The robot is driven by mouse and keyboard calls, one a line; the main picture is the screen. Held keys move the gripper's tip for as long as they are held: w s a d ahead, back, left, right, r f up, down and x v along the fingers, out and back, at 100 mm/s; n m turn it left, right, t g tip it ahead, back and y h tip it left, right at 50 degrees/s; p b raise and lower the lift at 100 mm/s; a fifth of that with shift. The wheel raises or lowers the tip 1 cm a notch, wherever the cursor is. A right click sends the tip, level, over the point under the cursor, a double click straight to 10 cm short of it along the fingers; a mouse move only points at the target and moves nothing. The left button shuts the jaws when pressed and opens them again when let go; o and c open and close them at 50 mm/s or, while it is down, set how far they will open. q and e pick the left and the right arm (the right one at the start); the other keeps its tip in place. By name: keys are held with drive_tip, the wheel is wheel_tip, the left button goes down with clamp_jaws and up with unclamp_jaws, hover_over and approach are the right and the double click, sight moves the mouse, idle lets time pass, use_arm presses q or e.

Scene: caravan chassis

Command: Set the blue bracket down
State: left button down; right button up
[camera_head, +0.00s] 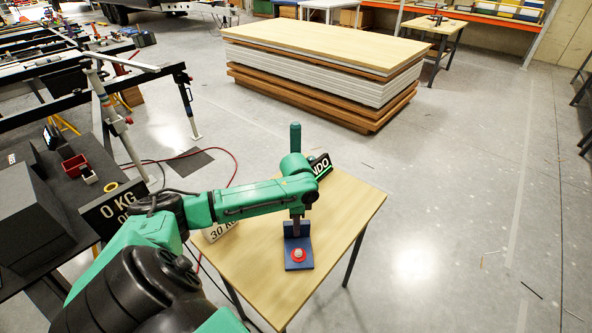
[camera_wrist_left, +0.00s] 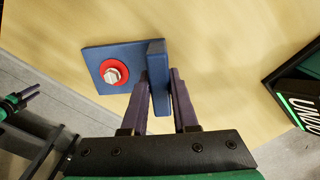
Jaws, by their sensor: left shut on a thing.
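The blue bracket (camera_head: 299,250) is an L-shaped piece with a flat base and an upright plate. A red washer with a metal bolt head (camera_head: 298,255) sits on its base. It is at the wooden table top (camera_head: 262,268), near the middle; I cannot tell whether its base touches the wood. My left gripper (camera_head: 297,224) points down from above, shut on the bracket's upright plate. In the left wrist view the bracket (camera_wrist_left: 95,58) shows between and beyond the dark fingers of the left gripper (camera_wrist_left: 163,92).
A black "UNDO" sign (camera_head: 320,166) stands at the table's back edge. A "30 KG" sign (camera_head: 220,228) is partly hidden behind my arm. The table's right side is clear.

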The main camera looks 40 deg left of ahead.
use_arm(q)
drive_tip(key=c, duration=0.7)
unclamp_jaws()
wheel_tip(320, 180, up, 12)
drive_tip(key=shift+r, duration=0.1)
